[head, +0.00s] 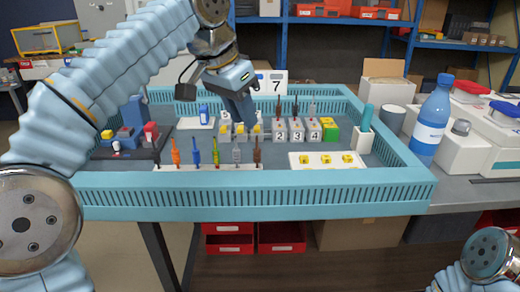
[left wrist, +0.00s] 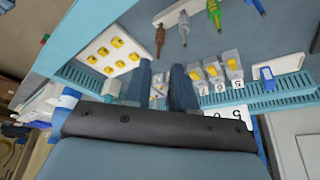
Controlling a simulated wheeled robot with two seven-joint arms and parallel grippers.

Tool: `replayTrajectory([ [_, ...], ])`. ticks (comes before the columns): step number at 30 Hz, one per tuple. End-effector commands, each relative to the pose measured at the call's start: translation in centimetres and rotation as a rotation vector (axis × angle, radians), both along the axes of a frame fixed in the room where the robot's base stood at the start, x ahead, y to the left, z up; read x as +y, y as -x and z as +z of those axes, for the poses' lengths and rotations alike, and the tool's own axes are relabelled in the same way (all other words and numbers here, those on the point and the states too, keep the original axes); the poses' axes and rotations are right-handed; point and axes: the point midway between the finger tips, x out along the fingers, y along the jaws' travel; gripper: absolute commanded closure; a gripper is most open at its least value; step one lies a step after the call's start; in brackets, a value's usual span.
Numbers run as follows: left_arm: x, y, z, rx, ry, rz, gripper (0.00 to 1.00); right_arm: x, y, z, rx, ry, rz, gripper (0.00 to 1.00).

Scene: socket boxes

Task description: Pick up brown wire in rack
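The brown wire (head: 257,152) stands upright at the right end of the white rack (head: 208,167), beside the grey wire (head: 236,150). In the left wrist view the brown wire (left wrist: 160,38) lies beyond my fingers, apart from them. My left gripper (head: 241,108) hangs behind the rack, over the row of socket boxes. In the left wrist view its two dark fingers (left wrist: 163,88) are spread, with no wire between them. Its fingers hide part of the boxes in the head view. My right gripper is outside both views.
Green, blue and orange wires (head: 176,152) stand left in the rack. Numbered socket boxes (head: 297,130) stand behind it. A white plate with yellow sockets (head: 327,172) lies to the right. A teal slotted wall (head: 250,195) borders the table. A blue bottle (head: 432,120) stands outside it.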

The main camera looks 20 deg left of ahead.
Motion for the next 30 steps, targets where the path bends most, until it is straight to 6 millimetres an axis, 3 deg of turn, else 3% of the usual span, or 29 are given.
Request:
replayTrajectory([
  [6,-0.8,-1.4,-4.3,0.003,0.000,0.001,0.75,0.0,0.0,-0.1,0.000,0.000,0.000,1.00],
  [13,-1.2,-2.1,-6.2,0.002,0.001,0.001,0.75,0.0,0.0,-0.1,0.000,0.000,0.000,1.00],
  [21,-1.8,-3.2,-10.1,0.002,0.001,0.001,0.75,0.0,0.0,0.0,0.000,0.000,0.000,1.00],
  [30,-2.0,-3.4,-10.7,0.001,0.001,0.001,0.75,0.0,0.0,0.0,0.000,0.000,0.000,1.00],
])
